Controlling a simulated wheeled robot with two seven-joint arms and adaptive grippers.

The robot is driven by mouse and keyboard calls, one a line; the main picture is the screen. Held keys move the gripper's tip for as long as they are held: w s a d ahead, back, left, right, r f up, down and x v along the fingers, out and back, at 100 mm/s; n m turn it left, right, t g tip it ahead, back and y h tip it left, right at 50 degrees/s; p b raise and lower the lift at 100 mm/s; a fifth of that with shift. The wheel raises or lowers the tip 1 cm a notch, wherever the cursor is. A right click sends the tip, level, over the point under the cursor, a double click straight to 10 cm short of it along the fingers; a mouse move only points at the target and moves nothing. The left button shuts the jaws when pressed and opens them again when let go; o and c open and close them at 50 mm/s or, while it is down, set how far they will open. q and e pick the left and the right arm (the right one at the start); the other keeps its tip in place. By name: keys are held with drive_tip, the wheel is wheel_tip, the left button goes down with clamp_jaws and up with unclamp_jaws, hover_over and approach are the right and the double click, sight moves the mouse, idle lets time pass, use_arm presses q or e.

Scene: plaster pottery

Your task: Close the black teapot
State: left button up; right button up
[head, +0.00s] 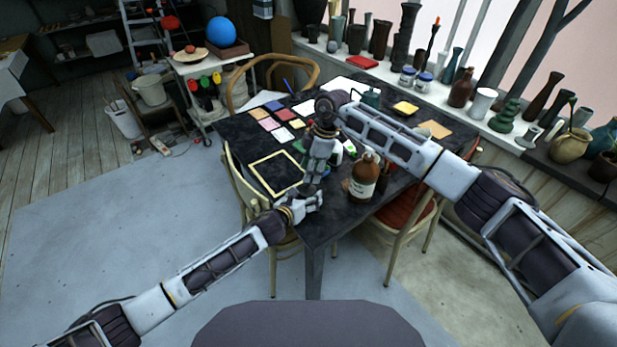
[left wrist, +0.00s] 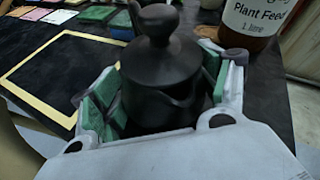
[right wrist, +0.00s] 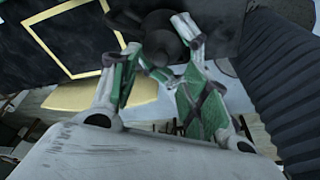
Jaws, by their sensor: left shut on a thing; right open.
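The black teapot (left wrist: 165,100) fills the middle of the left wrist view, upright, with its dark lid (left wrist: 160,62) and round knob (left wrist: 157,22) on top. I cannot tell whether the lid sits fully flush. My left gripper (head: 314,199) is shut on the teapot body, with green pads on both sides of it in the left wrist view (left wrist: 160,112). My right gripper (head: 311,184) points down from above, open. In the right wrist view, its fingertips (right wrist: 158,50) are close to the dark knob (right wrist: 160,42). In the head view my grippers mostly hide the teapot.
A brown plant feed bottle (head: 362,182) stands on the dark table (head: 318,228), right of my grippers. A yellow-edged black panel (head: 276,174) lies left. Coloured tiles (head: 284,114) lie further back. Chairs surround the table. Vases line the window sill.

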use_arm(q)
drive_tip(key=shift+s+f, duration=0.1)
drive_tip(key=shift+f, duration=0.05)
use_arm(e)
drive_tip(key=v, duration=0.6)
drive_tip(key=shift+r, duration=0.35)
use_arm(q)
drive_tip(key=o, duration=1.3)
drive_tip(key=shift+o, duration=1.1)
drive_tip(key=shift+a+r, duration=0.1)
drive_tip(key=shift+r, duration=0.1)
drive_tip(key=v, duration=1.1)
drive_tip(key=shift+s, duration=0.35)
drive_tip(key=shift+a, duration=0.1)
